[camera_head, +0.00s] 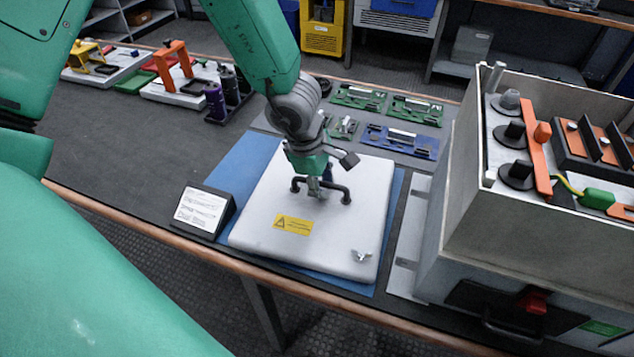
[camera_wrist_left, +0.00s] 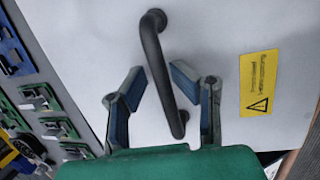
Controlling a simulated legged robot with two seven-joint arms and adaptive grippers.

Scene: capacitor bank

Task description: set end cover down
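The end cover (camera_head: 330,244) is a flat white square panel with a dark bar handle (camera_head: 343,192) and a yellow warning label (camera_head: 293,223). It lies flat on a blue mat (camera_head: 224,180) on the table. My left gripper (camera_head: 322,186) is over the cover at its handle. In the left wrist view the left gripper (camera_wrist_left: 158,82) has its two blue-padded fingers apart, one on each side of the handle (camera_wrist_left: 158,60), with gaps visible between pads and bar. My right gripper is out of view.
A grey-white open cabinet (camera_head: 462,190) with terminals and an orange bar stands close on the right. A small sign (camera_head: 203,210) stands left of the cover. Circuit boards (camera_head: 400,140) lie behind it. Purple-black cylinders (camera_head: 217,102) and trays (camera_head: 185,88) stand far left.

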